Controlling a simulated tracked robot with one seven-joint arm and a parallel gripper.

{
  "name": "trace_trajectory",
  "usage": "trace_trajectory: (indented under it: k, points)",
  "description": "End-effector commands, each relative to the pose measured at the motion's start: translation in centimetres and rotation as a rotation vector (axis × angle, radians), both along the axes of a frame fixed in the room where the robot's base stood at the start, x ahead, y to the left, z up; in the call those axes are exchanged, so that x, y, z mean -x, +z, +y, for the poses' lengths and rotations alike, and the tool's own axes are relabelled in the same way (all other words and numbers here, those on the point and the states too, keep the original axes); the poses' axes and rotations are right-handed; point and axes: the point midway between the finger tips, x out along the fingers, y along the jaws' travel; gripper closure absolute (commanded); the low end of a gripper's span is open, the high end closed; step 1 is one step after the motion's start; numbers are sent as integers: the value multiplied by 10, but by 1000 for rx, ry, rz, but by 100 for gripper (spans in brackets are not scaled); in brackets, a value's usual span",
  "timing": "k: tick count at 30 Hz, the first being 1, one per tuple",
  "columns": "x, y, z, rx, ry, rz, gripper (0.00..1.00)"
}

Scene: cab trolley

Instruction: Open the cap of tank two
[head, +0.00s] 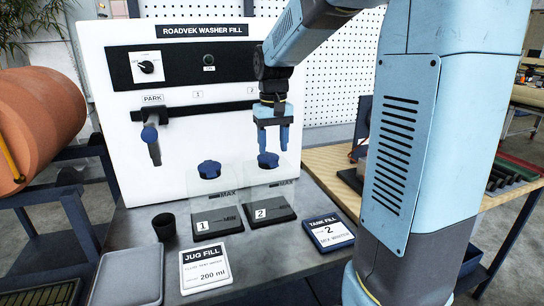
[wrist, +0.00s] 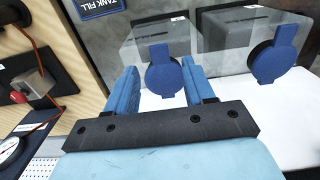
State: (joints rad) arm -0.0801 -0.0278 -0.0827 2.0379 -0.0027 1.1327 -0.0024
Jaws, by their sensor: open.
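The blue cap of tank two (head: 268,160) sits on the right-hand clear tank in the head view, above the plate marked 2 (head: 270,210). It also shows in the wrist view (wrist: 163,75), with a raised bar across its top. My gripper (head: 272,147) points down just above this cap, open and empty. In the wrist view its fingers (wrist: 160,72) appear on either side of the cap. I cannot tell whether they touch it. The cap of tank one (head: 209,169) sits on the left tank, and shows at the right of the wrist view (wrist: 274,55).
A black cup (head: 164,227), a Jug Fill card (head: 205,268) and a Tank Fill card (head: 328,232) lie around the front of the grey bench.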

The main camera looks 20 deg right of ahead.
Motion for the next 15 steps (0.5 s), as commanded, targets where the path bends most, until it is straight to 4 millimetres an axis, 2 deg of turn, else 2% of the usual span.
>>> trace_trajectory:
  k: [6, 15]
  points:
    - [0, -28, 0, 0, 0, 0, 47]
    - [0, -38, 0, 0, 0, -1, 47]
